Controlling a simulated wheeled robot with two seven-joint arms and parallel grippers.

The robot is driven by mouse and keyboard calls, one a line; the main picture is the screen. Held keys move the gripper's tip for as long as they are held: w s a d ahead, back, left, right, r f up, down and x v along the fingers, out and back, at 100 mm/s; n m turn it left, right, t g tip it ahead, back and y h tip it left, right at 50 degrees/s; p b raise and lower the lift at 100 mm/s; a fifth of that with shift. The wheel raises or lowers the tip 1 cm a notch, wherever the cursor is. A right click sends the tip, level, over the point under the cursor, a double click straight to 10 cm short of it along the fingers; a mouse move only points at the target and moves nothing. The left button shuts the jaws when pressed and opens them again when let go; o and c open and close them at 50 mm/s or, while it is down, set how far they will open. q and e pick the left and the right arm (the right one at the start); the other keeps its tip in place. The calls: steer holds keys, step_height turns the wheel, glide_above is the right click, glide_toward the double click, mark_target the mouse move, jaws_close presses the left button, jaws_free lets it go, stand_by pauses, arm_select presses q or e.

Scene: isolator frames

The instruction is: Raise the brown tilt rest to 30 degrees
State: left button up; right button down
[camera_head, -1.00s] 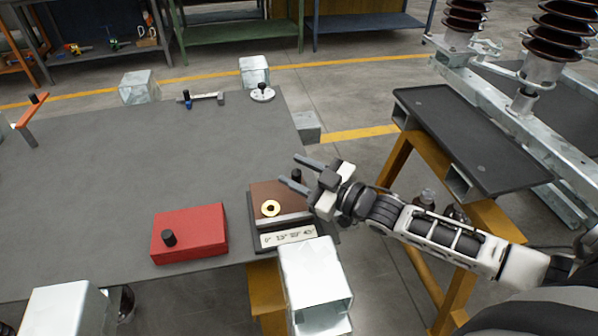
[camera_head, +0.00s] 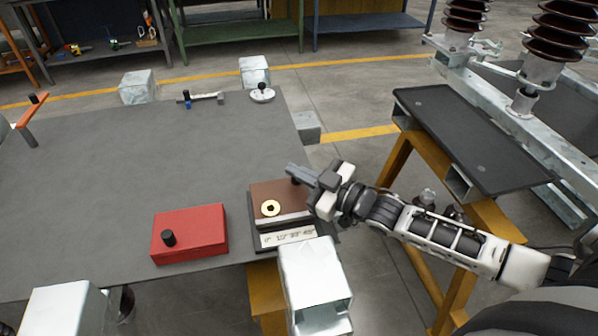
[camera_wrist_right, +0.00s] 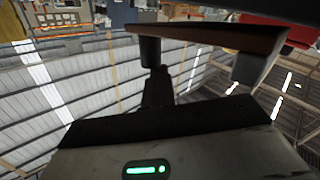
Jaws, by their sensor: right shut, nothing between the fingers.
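The brown tilt rest (camera_head: 263,192) sits at the right front edge of the grey table. A brass ring lies on its face, and a pale marked scale plate (camera_head: 288,237) is at its front. Its brown board also shows edge-on in the wrist view (camera_wrist_right: 205,36). My right gripper (camera_head: 291,170) is shut and empty. In the head view it overlaps the rest's back right corner and partly covers a black knob there. The shut fingers also show in the wrist view (camera_wrist_right: 158,88), close to the board; contact cannot be told. My left gripper is not in view.
A red box (camera_head: 192,230) with a black knob stands left of the rest. A grey metal block (camera_head: 316,280) is in front of it. A small clamp (camera_head: 205,98) and a round base (camera_head: 262,94) are at the back. The table's middle is clear.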

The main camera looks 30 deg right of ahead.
stand_by(0.7)
steer(key=c, duration=1.3)
jaws_free()
steer(key=v, duration=1.6)
steer(key=shift+p, duration=0.35)
steer(key=shift+c, duration=0.2)
